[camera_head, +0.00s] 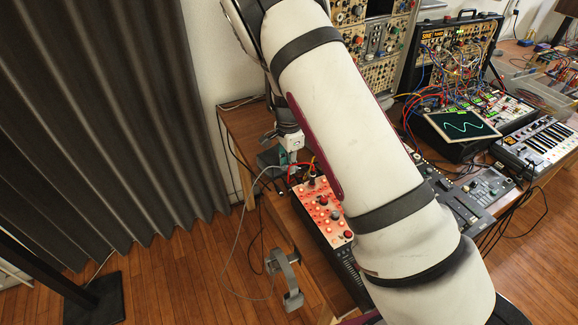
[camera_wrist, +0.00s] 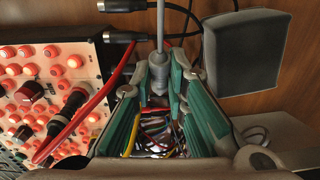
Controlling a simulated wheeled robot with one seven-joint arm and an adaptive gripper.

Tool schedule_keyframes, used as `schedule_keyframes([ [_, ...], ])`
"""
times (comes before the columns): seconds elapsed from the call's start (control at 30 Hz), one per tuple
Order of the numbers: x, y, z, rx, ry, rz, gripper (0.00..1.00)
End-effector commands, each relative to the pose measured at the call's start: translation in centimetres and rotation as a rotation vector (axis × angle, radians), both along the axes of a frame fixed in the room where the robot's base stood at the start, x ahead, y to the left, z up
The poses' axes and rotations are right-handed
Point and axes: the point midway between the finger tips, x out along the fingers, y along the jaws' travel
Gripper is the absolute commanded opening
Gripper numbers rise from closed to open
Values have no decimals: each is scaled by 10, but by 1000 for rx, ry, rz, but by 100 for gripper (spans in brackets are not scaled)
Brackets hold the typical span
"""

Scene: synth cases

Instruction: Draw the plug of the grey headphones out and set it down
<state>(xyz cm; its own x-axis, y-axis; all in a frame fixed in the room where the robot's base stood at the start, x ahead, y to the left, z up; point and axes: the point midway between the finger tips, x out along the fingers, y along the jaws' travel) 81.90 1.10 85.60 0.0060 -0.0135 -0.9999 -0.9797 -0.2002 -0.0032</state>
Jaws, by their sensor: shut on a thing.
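The grey headphones (camera_head: 283,277) hang low at the front edge of the table in the head view, with their thin grey cable (camera_head: 237,240) looping down to the left. My gripper (camera_head: 292,160) is beyond the red-lit panel (camera_head: 326,212), mostly hidden by its own wrist. In the wrist view my gripper (camera_wrist: 158,72) has its green-padded fingers closed around a grey plug (camera_wrist: 157,86). The grey cable (camera_wrist: 160,25) runs up from the plug. The plug's lower end is hard to make out, so I cannot tell whether it sits in a socket.
The red-lit panel with knobs also shows in the wrist view (camera_wrist: 48,72), with a black plug (camera_wrist: 75,100) and red cable close to my fingers. A dark box (camera_wrist: 243,52) lies at right. Mixers and a keyboard (camera_head: 540,142) fill the table's right side.

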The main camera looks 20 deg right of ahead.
Motion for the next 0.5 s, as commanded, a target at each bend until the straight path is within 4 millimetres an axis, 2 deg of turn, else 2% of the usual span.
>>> schedule_keyframes([
  [0.27, -1, -1, -14, -8, -2, -1, 0],
  [0.5, 0, -1, -35, -7, 0, -1, 0],
])
